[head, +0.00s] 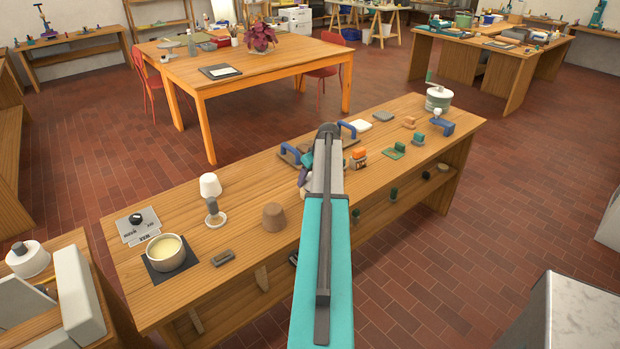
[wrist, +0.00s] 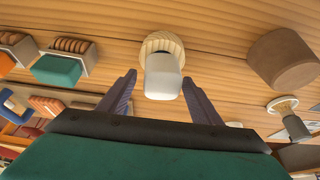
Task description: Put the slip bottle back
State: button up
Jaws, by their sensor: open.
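My gripper (wrist: 160,78) is open in the wrist view, with one dark purple finger on each side. A pale grey-white, round-edged piece (wrist: 163,83) stands between and a little beyond the fingertips, in front of a round light-wood disc (wrist: 160,44). It may be the slip bottle, but I cannot tell for sure. The fingers show a gap to it on both sides. In the head view my arm hides most of this spot. Another grey-topped piece stands on a pale disc (head: 216,219) at the bench's left part.
A bowl (head: 166,253) sits on a dark mat. Orange-topped (head: 359,154) and green-topped (head: 418,138) blocks stand to the right. Bare wood (head: 205,290) shows at the front left.

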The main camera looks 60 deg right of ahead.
jog(key=shift+f, duration=0.15)
jog(key=b+v, duration=0.4)
jog(key=v, duration=0.9)
jog(key=shift+a+r, duration=0.2)
jog(key=shift+r, duration=0.15)
dwell(0.5)
